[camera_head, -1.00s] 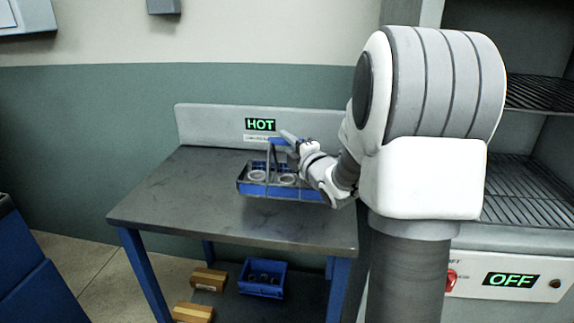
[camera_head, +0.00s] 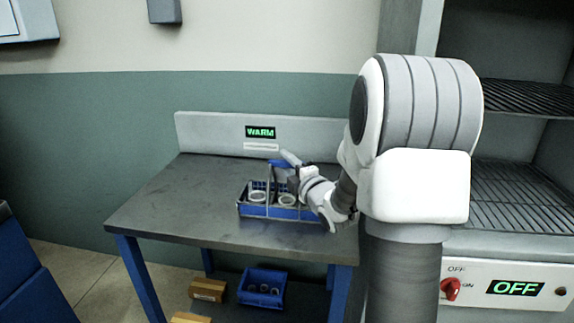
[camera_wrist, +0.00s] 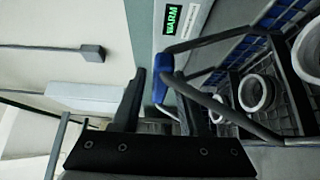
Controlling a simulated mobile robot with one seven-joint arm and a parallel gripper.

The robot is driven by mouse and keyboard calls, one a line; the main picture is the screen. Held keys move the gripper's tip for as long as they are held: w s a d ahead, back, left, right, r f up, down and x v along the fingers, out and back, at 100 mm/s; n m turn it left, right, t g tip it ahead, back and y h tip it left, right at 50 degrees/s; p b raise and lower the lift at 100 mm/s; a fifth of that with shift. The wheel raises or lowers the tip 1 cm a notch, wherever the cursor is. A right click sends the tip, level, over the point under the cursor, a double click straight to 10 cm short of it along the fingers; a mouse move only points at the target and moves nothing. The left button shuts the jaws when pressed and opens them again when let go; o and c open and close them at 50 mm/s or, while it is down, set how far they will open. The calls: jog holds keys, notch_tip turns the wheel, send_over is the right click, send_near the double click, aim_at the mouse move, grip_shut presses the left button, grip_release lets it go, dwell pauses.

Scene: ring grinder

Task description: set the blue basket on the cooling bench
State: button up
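The blue basket (camera_head: 285,212) is a wire carrier holding pale rings and appears to rest upright on the cooling bench (camera_head: 180,205), toward its right end. The bench has a dark metal top, blue legs and a back panel sign reading WARM (camera_head: 260,132). My gripper (camera_head: 290,172) is at the basket's raised handle. In the wrist view, my gripper (camera_wrist: 160,88) has its fingers apart, with the blue handle grip (camera_wrist: 162,86) between them and gaps beside it. The basket's mesh and rings show at right in that view. My arm hides part of the bench's right end.
A blue bin (camera_head: 262,288) and a wooden block (camera_head: 208,289) sit on the lower shelf. At right is a cabinet with wire racks (camera_head: 520,195), a red knob (camera_head: 450,289) and an OFF display (camera_head: 515,287). The bench's left half is clear.

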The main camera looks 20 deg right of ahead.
dwell(0.3)
jog(key=shift+r+p, duration=0.2)
jog(key=shift+p, duration=0.1)
jog(key=s, duration=1.2)
jog(key=shift+d, duration=0.1)
